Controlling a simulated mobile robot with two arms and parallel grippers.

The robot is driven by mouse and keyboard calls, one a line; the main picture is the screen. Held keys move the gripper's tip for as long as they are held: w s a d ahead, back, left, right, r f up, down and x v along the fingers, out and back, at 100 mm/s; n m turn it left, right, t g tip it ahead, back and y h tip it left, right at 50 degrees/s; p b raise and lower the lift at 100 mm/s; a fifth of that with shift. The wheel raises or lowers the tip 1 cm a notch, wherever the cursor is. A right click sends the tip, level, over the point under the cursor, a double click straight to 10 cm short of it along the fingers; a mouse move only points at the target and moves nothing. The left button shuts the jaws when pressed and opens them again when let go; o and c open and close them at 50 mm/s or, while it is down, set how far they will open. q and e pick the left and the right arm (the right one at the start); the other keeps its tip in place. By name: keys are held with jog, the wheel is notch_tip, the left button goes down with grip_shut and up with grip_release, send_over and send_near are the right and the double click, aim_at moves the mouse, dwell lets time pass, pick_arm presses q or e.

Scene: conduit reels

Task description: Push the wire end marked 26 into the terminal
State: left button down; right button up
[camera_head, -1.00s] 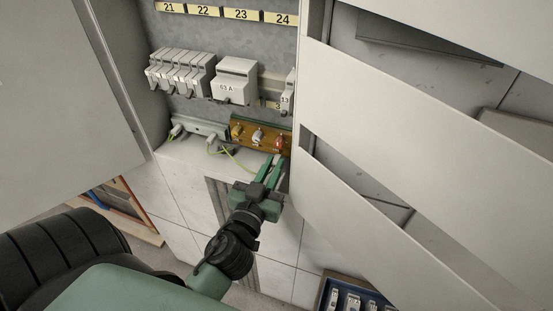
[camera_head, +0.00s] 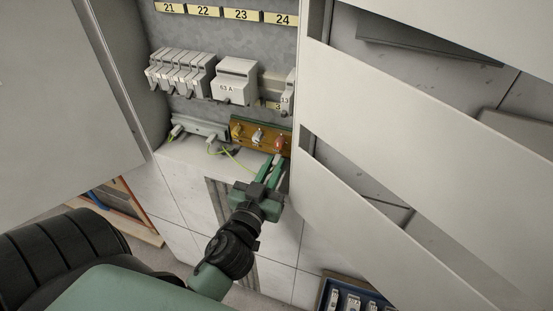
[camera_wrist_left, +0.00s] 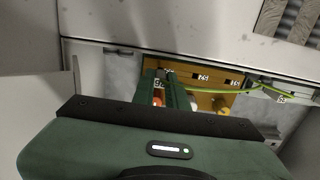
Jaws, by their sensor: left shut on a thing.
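My left gripper (camera_head: 272,167) reaches up to the brown terminal block (camera_head: 246,133) at the cabinet's lower right. Its green fingers are shut, just below the red terminal (camera_head: 280,143) at the block's right end. In the left wrist view the fingers (camera_wrist_left: 165,84) overlap the brown block (camera_wrist_left: 216,101), beside a white tag (camera_wrist_left: 158,85) that seems to read 26. The wire end between the fingers is mostly hidden. I cannot tell whether it is inside the terminal. My right gripper is not in view.
A yellow-green wire (camera_head: 233,158) hangs left of the fingers. Grey breakers (camera_head: 234,82) sit on a rail above the block. The open cabinet door (camera_head: 400,160) stands close on the right. A blue tray (camera_head: 352,296) with parts lies at the bottom.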

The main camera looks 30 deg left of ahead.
pick_arm(q)
jog(key=shift+w+a, duration=0.1)
jog(key=shift+w, duration=0.5)
dwell(0.4)
jog(key=c, duration=1.3)
grip_release()
jog(key=shift+c, duration=0.2)
jog(key=shift+s+f, duration=0.1)
jog(key=shift+s, duration=0.2)
jog(key=b+v, duration=0.3)
jog(key=v, duration=0.4)
jog(key=shift+s, duration=0.1)
